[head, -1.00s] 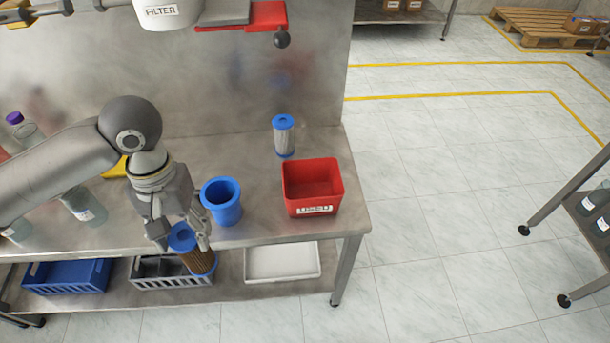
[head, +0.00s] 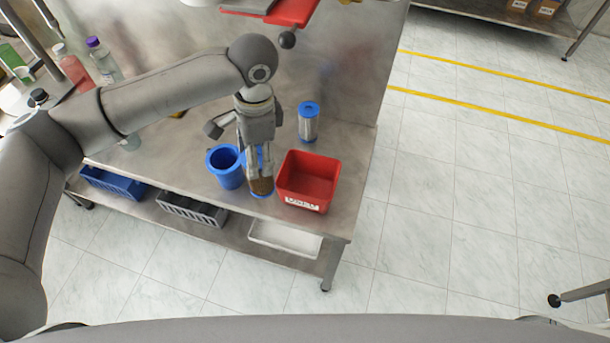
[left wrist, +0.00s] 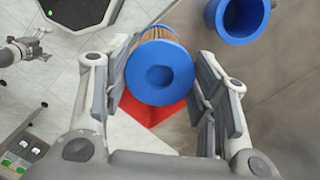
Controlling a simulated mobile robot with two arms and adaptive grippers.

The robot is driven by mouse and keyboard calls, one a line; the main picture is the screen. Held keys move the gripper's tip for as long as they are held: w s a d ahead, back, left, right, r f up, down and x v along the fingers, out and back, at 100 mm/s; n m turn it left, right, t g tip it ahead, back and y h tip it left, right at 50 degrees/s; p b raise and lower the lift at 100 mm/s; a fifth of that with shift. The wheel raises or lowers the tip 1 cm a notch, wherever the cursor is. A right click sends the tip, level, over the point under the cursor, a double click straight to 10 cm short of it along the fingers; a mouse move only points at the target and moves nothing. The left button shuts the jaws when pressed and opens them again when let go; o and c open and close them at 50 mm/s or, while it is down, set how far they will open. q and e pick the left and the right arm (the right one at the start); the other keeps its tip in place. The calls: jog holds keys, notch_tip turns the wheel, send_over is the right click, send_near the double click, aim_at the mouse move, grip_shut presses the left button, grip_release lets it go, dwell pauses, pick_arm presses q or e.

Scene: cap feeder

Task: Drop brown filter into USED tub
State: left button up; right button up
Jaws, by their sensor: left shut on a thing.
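My left gripper (head: 258,172) is shut on the brown filter (head: 262,187), which has blue end caps. In the head view it holds the filter between the blue cup and the red USED tub (head: 304,203), just left of the tub. The gripper partly hides the filter there. In the left wrist view the filter's blue cap (left wrist: 160,72) sits between the fingers, and part of the red tub (left wrist: 150,109) shows behind it. The tub stands upright near the bench's right end, and the inside that shows is empty.
The open blue cup (head: 226,167) stands left of the held filter. A clean white filter with blue caps (head: 308,122) stands behind the tub. Bottles (head: 103,60) stand at the bench's left. A white tray (head: 284,239) and baskets lie on the lower shelf.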

pick_arm(q)
jog(key=w+d+r+m+t+p, duration=0.1)
jog(key=w+d+r+m+p, duration=0.15)
jog(key=d+m, duration=0.35)
jog(key=w+d+r+m+p, duration=0.1)
jog(key=w+d+m+p, duration=0.25)
jog(key=m, duration=0.45)
pick_arm(e)
notch_tip(320, 180, up, 6)
jog(key=d, duration=0.1)
pick_arm(q)
notch_tip(320, 180, down, 6)
jog(key=b, duration=0.7)
jog(key=shift+w+f+t+h, duration=0.2)
jog(key=shift+f+t+h, duration=0.05)
jog(key=shift+t+h, duration=0.05)
pick_arm(e)
notch_tip(320, 180, down, 7)
jog(key=shift+w+a+r, duration=0.15)
jog(key=shift+w+a, duration=0.05)
jog(key=shift+a, duration=0.05)
pick_arm(q)
jog(key=shift+d, duration=0.1)
pick_arm(e)
jog(key=shift+d, duration=0.2)
